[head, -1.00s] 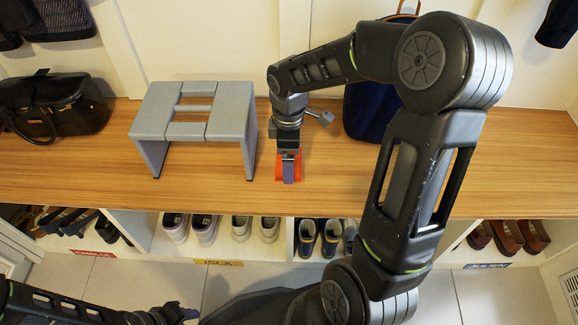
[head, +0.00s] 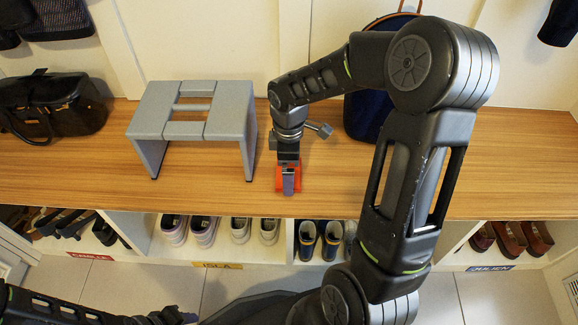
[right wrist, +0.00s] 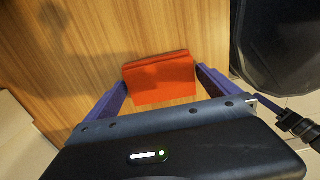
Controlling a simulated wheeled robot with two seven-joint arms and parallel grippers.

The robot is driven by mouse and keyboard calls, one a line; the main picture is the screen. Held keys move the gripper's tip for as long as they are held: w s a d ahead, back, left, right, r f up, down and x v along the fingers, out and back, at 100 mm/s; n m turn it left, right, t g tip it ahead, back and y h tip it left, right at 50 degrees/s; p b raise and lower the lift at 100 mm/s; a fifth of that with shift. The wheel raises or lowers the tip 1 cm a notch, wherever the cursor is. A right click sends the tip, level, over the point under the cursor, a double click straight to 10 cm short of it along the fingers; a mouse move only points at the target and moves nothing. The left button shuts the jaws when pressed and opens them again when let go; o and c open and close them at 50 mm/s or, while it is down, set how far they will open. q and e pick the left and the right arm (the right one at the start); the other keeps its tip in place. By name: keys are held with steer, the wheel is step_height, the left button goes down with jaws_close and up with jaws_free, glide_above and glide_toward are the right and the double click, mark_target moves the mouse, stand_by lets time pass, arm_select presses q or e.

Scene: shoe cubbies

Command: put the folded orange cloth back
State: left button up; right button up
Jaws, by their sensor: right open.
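The folded orange cloth (head: 298,181) is at the front part of the wooden bench top, right of the grey stool. It shows as a flat folded block in the right wrist view (right wrist: 160,82). My right gripper (head: 288,182) is over it, pointing down, and hides its middle in the head view. In the right wrist view the open purple fingers (right wrist: 161,78) stand at either side of the cloth, very near its edges; I cannot tell whether they touch it. My left gripper (head: 176,315) is low at the bottom edge, and its jaws are unclear.
The grey stool (head: 206,131) stands left of the cloth. A black handbag (head: 48,105) is at the far left, a dark blue bag (head: 366,116) behind my right arm. Shoe cubbies with name labels (head: 217,265) lie below the bench (head: 200,197). Bench right of the cloth is bare.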

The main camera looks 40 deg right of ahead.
steer(key=shift+r, duration=0.15)
step_height(320, 180, up, 12)
steer(key=p, duration=0.4)
stand_by(0.5)
